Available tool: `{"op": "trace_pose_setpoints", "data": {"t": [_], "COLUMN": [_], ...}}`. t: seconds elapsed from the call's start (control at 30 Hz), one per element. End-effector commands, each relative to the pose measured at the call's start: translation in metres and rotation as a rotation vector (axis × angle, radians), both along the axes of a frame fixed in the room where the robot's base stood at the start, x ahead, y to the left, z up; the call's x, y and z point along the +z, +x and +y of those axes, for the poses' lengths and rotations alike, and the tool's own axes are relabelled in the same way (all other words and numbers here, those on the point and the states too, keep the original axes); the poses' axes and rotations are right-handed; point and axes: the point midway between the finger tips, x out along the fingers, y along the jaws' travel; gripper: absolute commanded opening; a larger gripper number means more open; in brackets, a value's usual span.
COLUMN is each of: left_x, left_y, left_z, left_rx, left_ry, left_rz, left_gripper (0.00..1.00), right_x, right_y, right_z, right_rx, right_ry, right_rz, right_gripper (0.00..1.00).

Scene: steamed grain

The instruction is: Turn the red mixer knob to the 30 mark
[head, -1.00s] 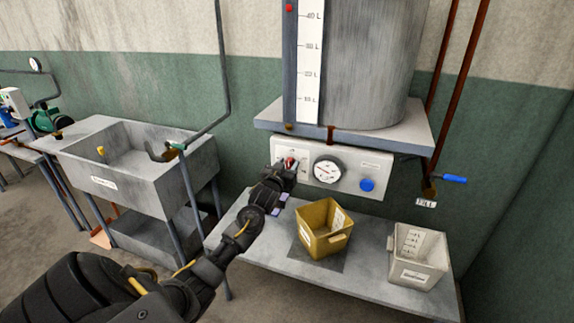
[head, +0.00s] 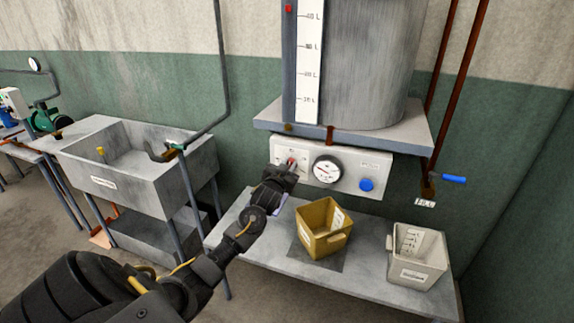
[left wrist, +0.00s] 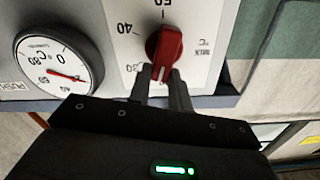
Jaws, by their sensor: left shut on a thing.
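The red mixer knob (head: 291,161) is on the white panel (head: 345,178) under the tank, left of the round dial. In the left wrist view the knob (left wrist: 165,46) shows large, with marks 50 above it, 40 to its left and 30 at its lower left. Its white pointer line faces down in that view, a little to the right of the 30 mark. My left gripper (left wrist: 162,84) is shut on the lower end of the knob, a finger on each side. In the head view my left gripper (head: 289,172) partly covers the knob. My right gripper is not in view.
The round dial (head: 326,170) and a blue button (head: 366,184) sit right of the knob. Below are a yellow bin (head: 322,240) and a white bin (head: 408,278) on a grey bench (head: 365,270). A sink (head: 140,170) stands at the left.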

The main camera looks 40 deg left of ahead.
Motion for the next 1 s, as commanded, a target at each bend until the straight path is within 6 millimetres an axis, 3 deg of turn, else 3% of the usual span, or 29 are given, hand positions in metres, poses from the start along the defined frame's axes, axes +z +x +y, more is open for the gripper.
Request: {"op": "trace_pose_setpoints", "data": {"t": [0.6, 1.0], "left_x": [-0.006, -0.010], "left_y": [0.003, 0.004], "left_z": [-0.010, -0.012], "left_rx": [0.001, 0.001], "left_ry": [0.522, 0.704], "left_rz": [0.184, 0.246], "left_gripper": [0.00, 0.00], "right_x": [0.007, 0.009], "right_y": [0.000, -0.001], "right_z": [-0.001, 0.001], "right_rx": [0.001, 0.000], "right_ry": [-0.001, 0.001], "right_rz": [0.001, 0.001], "right_gripper": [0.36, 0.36]}}
